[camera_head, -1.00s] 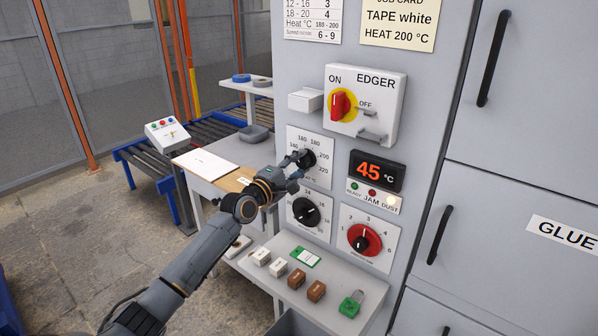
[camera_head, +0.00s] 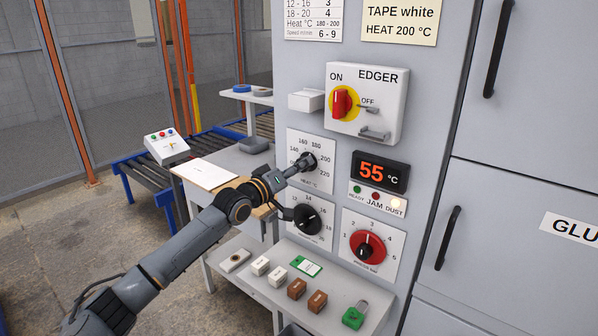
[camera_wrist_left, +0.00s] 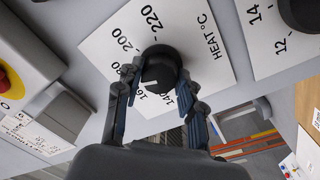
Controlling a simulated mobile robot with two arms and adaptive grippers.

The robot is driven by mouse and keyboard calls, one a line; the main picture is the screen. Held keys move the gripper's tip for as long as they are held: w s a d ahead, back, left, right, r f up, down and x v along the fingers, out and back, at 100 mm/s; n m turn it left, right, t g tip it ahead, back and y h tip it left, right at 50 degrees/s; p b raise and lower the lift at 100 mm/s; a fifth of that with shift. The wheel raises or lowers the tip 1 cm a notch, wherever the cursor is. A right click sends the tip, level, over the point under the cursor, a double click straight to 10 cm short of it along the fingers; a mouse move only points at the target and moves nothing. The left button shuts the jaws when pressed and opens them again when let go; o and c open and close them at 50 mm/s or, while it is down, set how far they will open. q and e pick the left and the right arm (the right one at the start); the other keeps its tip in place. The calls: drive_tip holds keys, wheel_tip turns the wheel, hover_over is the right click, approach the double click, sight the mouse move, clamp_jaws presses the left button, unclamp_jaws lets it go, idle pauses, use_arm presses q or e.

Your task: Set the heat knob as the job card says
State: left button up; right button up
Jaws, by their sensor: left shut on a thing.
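The heat knob (camera_head: 309,160) is a black dial on a white plate with a scale marked in °C, on the grey machine front. My left gripper (camera_head: 300,164) is shut on it, and its fingers partly hide the knob and its pointer. In the left wrist view the black heat knob (camera_wrist_left: 160,62) sits between the two fingers of my left gripper (camera_wrist_left: 158,88), with 200 and 220 printed beside it. The job card (camera_head: 400,26) reads TAPE white, HEAT 200 °C. The display (camera_head: 380,171) reads 55 °C in orange. My right gripper is not in view.
Below the heat knob is another black dial (camera_head: 307,219), with a red dial (camera_head: 367,247) to its right. The EDGER switch box (camera_head: 383,90) juts out above. A grey shelf (camera_head: 340,290) with several small blocks and a green padlock (camera_head: 354,316) juts out below.

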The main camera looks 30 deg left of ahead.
use_arm(q)
drive_tip(key=shift+m+g+p, duration=0.3)
drive_tip(key=shift+m+p, duration=1.05)
drive_tip(key=shift+m, duration=3.65)
drive_tip(key=o, duration=1.2)
